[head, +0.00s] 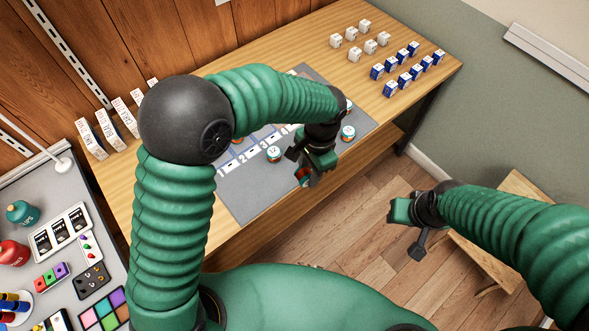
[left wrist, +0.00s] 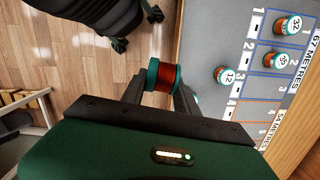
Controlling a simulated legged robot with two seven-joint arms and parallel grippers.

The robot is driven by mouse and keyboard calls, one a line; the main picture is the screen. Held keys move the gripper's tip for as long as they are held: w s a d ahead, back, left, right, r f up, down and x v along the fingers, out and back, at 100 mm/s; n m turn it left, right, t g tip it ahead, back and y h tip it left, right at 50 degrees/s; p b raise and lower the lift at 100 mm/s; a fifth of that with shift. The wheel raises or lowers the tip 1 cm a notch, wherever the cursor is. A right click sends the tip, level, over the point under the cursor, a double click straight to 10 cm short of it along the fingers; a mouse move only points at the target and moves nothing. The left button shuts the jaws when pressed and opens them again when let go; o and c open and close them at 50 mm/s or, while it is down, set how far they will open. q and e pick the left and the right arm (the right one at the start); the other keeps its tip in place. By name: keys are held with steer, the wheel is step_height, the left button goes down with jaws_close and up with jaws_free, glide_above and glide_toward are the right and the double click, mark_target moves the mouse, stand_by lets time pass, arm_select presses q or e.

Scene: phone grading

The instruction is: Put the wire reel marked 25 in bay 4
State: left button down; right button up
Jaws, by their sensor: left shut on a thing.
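My left gripper (head: 309,174) is shut on a reel with teal ends and red-orange wire (left wrist: 164,77). It holds the reel at the front edge of the grey mat (head: 238,196). The held reel's number does not show. In the left wrist view, bay 4 (left wrist: 252,112) is on the mat at the right, and its visible part looks empty. A reel marked 32 (left wrist: 288,26) is in bay 1, and another (left wrist: 278,60) is in bay 2. A reel marked 12 (left wrist: 221,75) stands outside the bays. My right gripper (head: 411,232) is over the floor, away from the mat.
White and blue small boxes (head: 392,90) stand in rows at the table's far right. White upright cards (head: 92,138) stand at the back left. A grey side table (head: 60,180) with bottles and trays is at the left. Wood floor (head: 345,230) lies in front of the table.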

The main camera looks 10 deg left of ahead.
arm_select(q)
steer(key=s+a+r+n, duration=0.3)
steer(key=a+r+n, duration=0.2)
steer(key=r, duration=0.2)
arm_select(e)
steer(key=shift+a, duration=0.1)
steer(key=shift+o, duration=0.2)
steer(key=shift+w+d+f, duration=0.1)
steer(key=shift+w+d, duration=0.05)
steer(key=shift+d, duration=0.05)
steer(key=shift+o, duration=3.2)
steer(key=shift+m, duration=0.3)
steer(key=w+a+r+m+g+y, duration=0.1)
steer(key=w+a+r+m+y, duration=0.3)
steer(key=w+m+y, duration=0.4)
steer(key=w+a+r+m+g+y, duration=0.1)
steer(key=w+a+r+m+y, duration=0.4)
steer(key=m, duration=0.5)
arm_select(q)
steer(key=w+d+n+h, duration=0.1)
steer(key=w+d+n, duration=0.4)
steer(key=w+d, duration=0.2)
steer(key=shift+w+d+g, duration=0.15)
steer(key=shift+d+g, duration=0.15)
steer(key=shift+d, duration=0.7)
arm_select(e)
steer(key=s+x, duration=0.1)
steer(key=x, duration=1)
steer(key=shift+s+y, duration=0.3)
steer(key=shift+s, duration=0.05)
